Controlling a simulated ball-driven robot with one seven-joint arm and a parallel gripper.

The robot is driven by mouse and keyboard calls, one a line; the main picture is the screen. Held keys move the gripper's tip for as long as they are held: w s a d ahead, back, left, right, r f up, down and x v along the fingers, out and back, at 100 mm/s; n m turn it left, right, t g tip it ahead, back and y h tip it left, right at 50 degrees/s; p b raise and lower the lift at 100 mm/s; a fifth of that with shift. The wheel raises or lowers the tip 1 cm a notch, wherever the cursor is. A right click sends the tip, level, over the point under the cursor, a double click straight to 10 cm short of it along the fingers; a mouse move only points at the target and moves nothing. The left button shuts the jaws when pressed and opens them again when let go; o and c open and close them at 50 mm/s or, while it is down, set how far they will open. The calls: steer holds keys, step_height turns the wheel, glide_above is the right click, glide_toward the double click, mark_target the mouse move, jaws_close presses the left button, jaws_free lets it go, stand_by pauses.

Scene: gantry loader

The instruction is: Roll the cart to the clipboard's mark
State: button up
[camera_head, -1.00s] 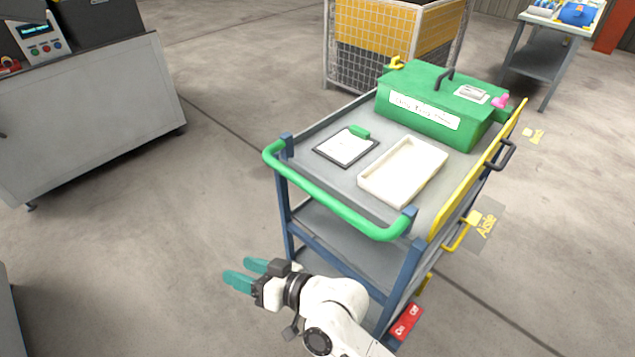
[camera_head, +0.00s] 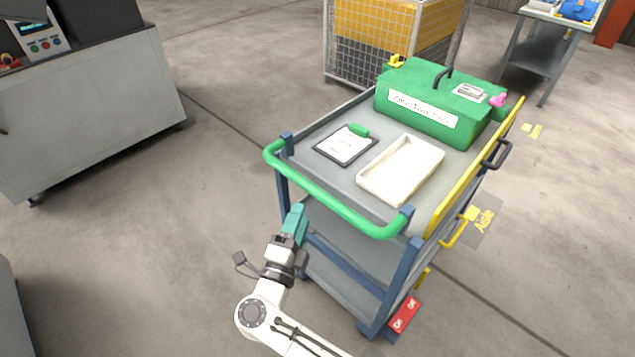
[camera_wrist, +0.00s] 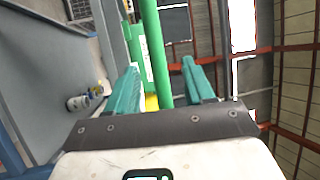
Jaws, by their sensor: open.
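The cart (camera_head: 340,182) stands in front of me with its green push handle (camera_head: 330,206) facing me. On its top lie a clipboard (camera_head: 345,146) with a white sheet and a green clip; the writing is too small to read. My gripper (camera_head: 296,218) is open and empty, pointing up just below the handle's left part. In the wrist view the green handle bar (camera_wrist: 156,55) shows between the spread teal fingers (camera_wrist: 158,72); I cannot tell whether they touch it.
A white tray (camera_head: 402,168) and a green toolbox (camera_head: 432,108) ride on the cart. A red On/Off pedal (camera_head: 404,316) is at its lower right. A wire cage (camera_head: 360,66) stands behind it, a grey machine (camera_head: 90,110) to the left. Floor between machine and cart is clear.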

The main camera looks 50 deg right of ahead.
steer(key=p+x, duration=0.2)
steer(key=x, duration=0.8)
steer(key=shift+s+d+f+m+g, duration=0.3)
steer(key=shift+d+g, duration=0.1)
steer(key=shift+d, duration=0.1)
steer(key=shift+c, duration=0.3)
jaws_close()
